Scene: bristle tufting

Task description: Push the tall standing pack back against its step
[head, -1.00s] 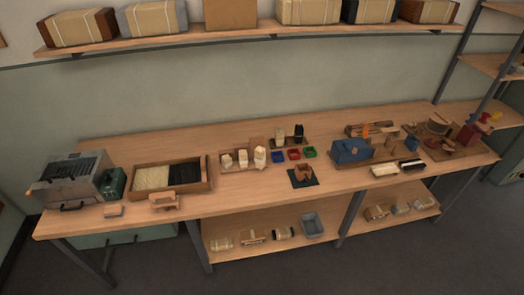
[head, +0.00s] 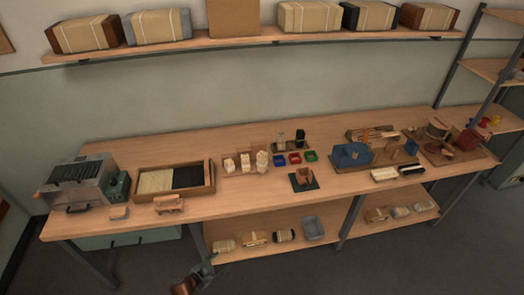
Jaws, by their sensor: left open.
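Several small cream packs stand in a row on a wooden stepped holder (head: 259,149) in the middle of the bench. The pack at the right of the row (head: 262,161) looks the tallest. It stands roughly upright, but the gap between it and the step behind is too small to tell. My left gripper (head: 207,268) is low at the bottom edge of the head view, in front of the bench and below its top. It is open, far from the packs, and touches nothing that I can see. My right gripper is not in view.
A wooden tray (head: 211,187) with light and dark bristle bundles lies left of the packs. Small blue (head: 280,160), red (head: 295,158) and green (head: 311,156) bins sit to the right. A dark pad (head: 304,188) lies in front. The lower shelf (head: 265,262) holds bundles and a grey bin (head: 313,228).

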